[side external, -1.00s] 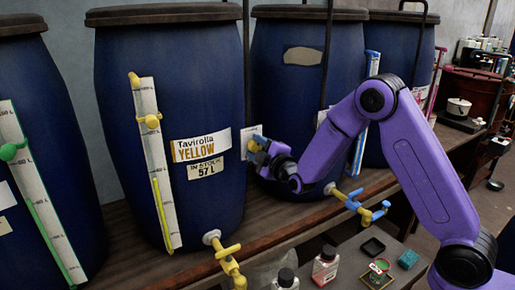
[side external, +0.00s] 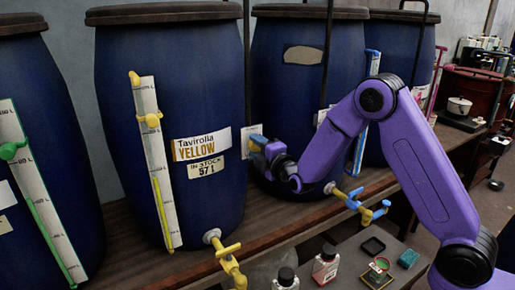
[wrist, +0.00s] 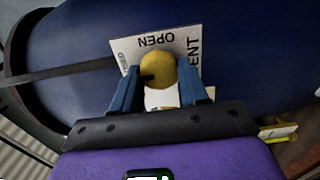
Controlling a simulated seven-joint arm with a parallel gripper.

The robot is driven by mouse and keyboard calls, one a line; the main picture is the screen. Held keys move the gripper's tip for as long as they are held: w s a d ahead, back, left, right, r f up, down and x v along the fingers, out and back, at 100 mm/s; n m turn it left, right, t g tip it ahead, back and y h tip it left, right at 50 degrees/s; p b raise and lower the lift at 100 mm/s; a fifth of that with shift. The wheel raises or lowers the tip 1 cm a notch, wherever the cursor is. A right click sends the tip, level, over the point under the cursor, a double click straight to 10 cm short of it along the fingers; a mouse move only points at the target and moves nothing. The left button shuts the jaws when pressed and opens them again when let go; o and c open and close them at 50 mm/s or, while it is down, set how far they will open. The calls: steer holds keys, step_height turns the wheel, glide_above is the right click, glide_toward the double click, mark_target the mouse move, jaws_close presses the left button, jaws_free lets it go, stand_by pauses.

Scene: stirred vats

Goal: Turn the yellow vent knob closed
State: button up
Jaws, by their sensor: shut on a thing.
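The yellow vent knob (wrist: 157,68) shows in the wrist view in front of a white label plate (wrist: 190,40). The plate bears OPEN, upside down in this view, and part of VENT; a smaller word at its left is hard to read. A dark mark on the knob's face points left. My gripper (wrist: 158,88) has its blue fingers on either side of the knob and is shut on it. In the side external view my gripper (side external: 261,147) is at the right of the yellow vat (side external: 215,110); the knob is mostly hidden there.
A second blue vat (side external: 290,90) stands behind my gripper. A yellow tap (side external: 229,262) and a blue-and-yellow tap (side external: 360,204) jut out over the bench edge. Small bottles (side external: 325,266) stand on a lower surface in front.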

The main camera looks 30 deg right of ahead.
steer(key=o, duration=1.1)
steer(key=shift+c, duration=0.2)
steer(key=shift+s, duration=0.15)
steer(key=s, duration=1.1)
steer(key=shift+s, duration=0.4)
